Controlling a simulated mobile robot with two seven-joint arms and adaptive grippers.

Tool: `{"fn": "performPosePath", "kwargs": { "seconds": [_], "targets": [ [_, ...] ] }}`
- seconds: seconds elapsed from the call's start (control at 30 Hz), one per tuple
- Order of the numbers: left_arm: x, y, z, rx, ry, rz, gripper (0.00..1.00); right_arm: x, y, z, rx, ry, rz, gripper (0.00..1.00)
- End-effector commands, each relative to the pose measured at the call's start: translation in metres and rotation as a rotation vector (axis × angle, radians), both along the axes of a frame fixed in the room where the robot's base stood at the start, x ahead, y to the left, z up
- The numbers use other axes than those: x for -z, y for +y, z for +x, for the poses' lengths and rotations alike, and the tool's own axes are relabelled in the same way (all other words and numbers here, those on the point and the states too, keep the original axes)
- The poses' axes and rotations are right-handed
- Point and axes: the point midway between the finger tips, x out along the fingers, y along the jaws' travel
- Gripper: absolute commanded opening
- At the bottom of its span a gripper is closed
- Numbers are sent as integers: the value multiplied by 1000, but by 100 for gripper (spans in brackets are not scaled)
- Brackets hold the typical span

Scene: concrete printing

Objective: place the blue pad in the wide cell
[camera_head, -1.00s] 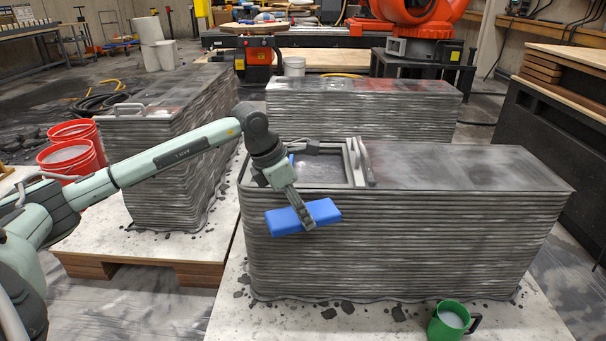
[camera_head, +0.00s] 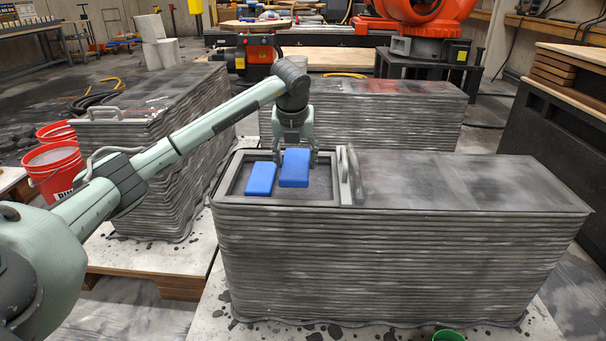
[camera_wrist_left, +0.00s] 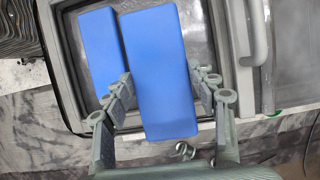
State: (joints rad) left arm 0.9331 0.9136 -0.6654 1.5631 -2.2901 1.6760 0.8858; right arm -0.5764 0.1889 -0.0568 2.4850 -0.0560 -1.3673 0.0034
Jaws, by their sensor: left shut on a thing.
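My left gripper (camera_head: 299,160) is shut on a blue pad (camera_head: 294,170) and holds it over the open cell (camera_head: 285,201) at the left end of the front layered block. The held pad is at the right of the opening. A second blue pad (camera_head: 261,179) lies in the left part of the cell. In the left wrist view the held pad (camera_wrist_left: 158,75) sits between both fingers and overlaps the other pad (camera_wrist_left: 100,50). I cannot tell whether the held pad touches the cell floor. My right gripper is not in view.
A grey handle (camera_head: 345,175) stands at the right edge of the cell. The block's top (camera_head: 460,185) is flat and clear farther right. Other layered blocks stand behind (camera_head: 370,110) and to the left (camera_head: 150,110). Red buckets (camera_head: 54,168) stand at the left.

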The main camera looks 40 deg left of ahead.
Motion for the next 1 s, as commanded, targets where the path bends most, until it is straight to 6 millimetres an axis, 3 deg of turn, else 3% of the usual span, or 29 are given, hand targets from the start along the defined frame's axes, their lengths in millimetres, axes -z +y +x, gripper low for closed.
{"fn": "performPosePath", "kwargs": {
  "seconds": [0.1, 0.3, 0.47, 0.7, 0.97, 1.0],
  "targets": [
    [16, 3, 27, 0, 1, -3, 26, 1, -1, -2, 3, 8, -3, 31],
    [31, 8, 52, 2, -1, -1, 26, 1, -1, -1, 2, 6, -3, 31],
    [40, 9, 55, 2, 1, 2, 26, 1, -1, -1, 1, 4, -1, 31],
    [73, 10, 55, 3, 1, 1, 26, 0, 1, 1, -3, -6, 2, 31],
    [74, 10, 55, 2, -1, 2, 26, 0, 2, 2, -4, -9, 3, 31],
    [74, 10, 55, 3, 0, 2, 59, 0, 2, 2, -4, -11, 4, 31]
  ]
}}
